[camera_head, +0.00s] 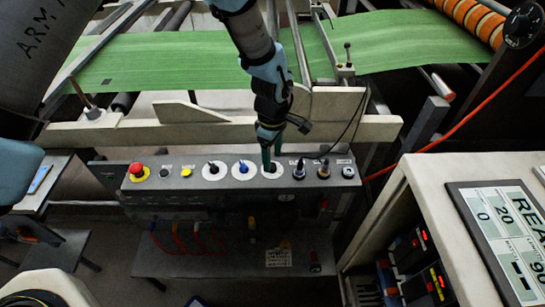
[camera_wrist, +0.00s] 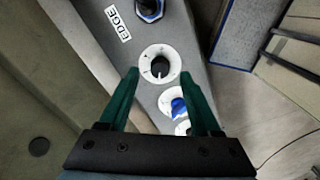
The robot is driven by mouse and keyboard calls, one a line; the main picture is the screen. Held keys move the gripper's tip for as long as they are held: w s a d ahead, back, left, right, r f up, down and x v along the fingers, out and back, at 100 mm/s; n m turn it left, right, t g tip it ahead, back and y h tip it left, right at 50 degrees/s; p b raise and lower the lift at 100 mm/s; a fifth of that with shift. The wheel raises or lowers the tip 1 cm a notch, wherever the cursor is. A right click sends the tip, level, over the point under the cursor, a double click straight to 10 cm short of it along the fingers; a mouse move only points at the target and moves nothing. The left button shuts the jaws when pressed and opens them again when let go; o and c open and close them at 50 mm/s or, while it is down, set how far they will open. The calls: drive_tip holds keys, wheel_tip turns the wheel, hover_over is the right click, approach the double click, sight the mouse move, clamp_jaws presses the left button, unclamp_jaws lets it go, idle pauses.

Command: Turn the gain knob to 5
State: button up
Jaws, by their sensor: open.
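A grey control panel (camera_head: 130,190) carries a row of buttons and knobs. Three round white dials sit at its middle: one with a black knob (camera_head: 213,170), one with a blue knob (camera_head: 243,168), one with a black knob (camera_head: 273,169). My gripper (camera_head: 267,158) points down at this right-hand dial. In the wrist view, my open gripper (camera_wrist: 159,73) has one green finger on either side of that black knob (camera_wrist: 160,66), with gaps showing. The blue knob (camera_wrist: 178,106) is partly beside the right finger. I cannot read which knob is gain, or the dial numbers.
A red mushroom button (camera_head: 138,171) and yellow button (camera_head: 186,172) sit left on the panel. Levers (camera_head: 299,172) stand right of the dials. A pale beam (camera_head: 220,133) and green web (camera_head: 170,60) lie behind. A cabinet with a display (camera_head: 505,235) stands right.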

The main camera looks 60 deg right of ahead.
sight(272, 167)
drive_tip(key=shift+f+p, duration=0.3)
drive_tip(key=shift+f, duration=1)
drive_tip(key=shift+c, duration=0.2)
clamp_jaws()
